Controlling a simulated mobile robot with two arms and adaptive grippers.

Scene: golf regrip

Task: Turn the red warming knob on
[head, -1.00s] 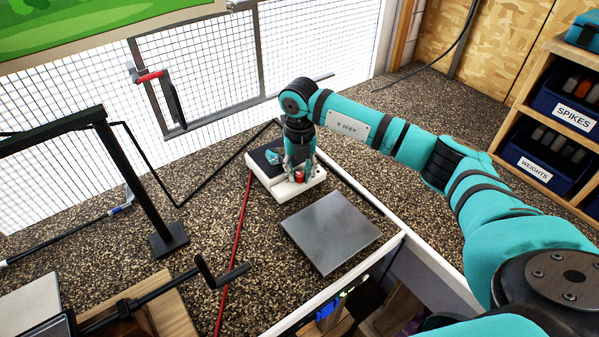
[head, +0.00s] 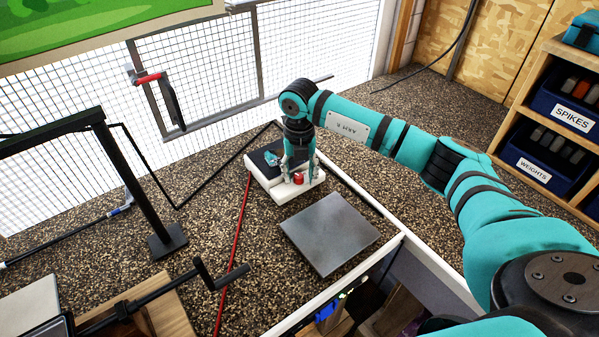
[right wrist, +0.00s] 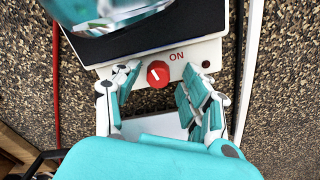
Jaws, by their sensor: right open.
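The red warming knob (head: 298,178) sits on the front of a white box-shaped warmer (head: 284,193) with a black top. In the right wrist view the knob (right wrist: 158,74) carries a short white mark, tilted toward the upper left. A red "ON" label (right wrist: 176,57) is printed up and right of it. My right gripper (head: 300,175) points down over the knob. Its teal fingers (right wrist: 160,90) are open, one on each side of the knob, with visible gaps. My left gripper is not in view.
A teal object (head: 271,158) rests on the warmer's black top. A grey metal plate (head: 330,233) lies in front of the warmer. A red cord (head: 238,235) runs along its left. A black stand (head: 140,185) and a crank handle (head: 215,275) stand at left.

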